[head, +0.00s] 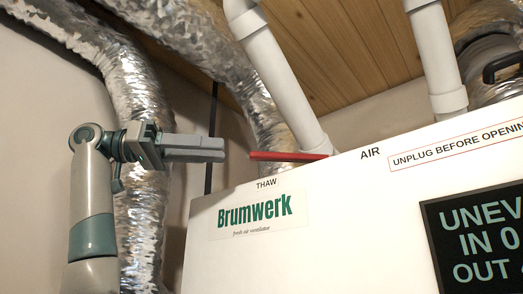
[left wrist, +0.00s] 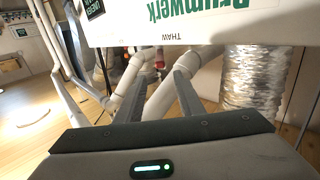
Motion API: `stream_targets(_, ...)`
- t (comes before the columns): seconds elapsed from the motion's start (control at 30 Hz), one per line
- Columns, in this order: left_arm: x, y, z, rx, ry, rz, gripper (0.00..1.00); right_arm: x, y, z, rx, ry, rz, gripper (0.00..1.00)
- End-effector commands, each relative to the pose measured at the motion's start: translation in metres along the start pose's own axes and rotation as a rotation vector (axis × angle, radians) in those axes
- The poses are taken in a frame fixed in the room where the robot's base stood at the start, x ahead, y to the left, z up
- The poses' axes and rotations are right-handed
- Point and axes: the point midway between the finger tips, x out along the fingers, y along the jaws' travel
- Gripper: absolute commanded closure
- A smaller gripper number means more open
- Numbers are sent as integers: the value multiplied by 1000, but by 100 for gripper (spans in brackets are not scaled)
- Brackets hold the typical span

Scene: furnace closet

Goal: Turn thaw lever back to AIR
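The red thaw lever (head: 288,156) lies nearly level along the top edge of the white Brumwerk ventilator box (head: 245,250) in the head view. Its free end points left, above the THAW label (head: 266,184); the AIR label (head: 370,152) is to its right. My left gripper (head: 222,152) is just left of the lever's free end, with a small visible gap. In the left wrist view its two fingers (left wrist: 162,75) stand apart with nothing held between them. A small red patch shows beyond the fingertips there; I cannot tell whether it is the lever. My right gripper is not in view.
White pipes (head: 275,75) rise behind the box, one close to the lever's right end. Crinkled silver ducts (head: 140,130) hang behind my left arm. A dark display panel (head: 480,235) is on the box front at right. Free space lies above the lever's left part.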

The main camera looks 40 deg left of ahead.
Motion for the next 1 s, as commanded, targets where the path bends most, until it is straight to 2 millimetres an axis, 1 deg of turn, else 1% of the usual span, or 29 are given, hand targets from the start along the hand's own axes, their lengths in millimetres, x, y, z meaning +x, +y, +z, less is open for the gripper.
stream_targets(0.03, 10, 0, -1, 1, -2, 0, 66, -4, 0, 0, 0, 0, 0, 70)
stream_targets(0.3, 59, 0, -2, 1, -2, 1, 66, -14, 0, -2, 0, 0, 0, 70)
stream_targets(0.5, 89, 0, -2, 0, -2, 0, 66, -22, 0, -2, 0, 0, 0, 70)
stream_targets(0.7, 105, 0, -1, 1, 0, 0, 66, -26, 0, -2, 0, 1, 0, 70)
stream_targets(1.0, 108, 0, 0, 0, 0, 0, 66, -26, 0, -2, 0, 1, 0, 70)
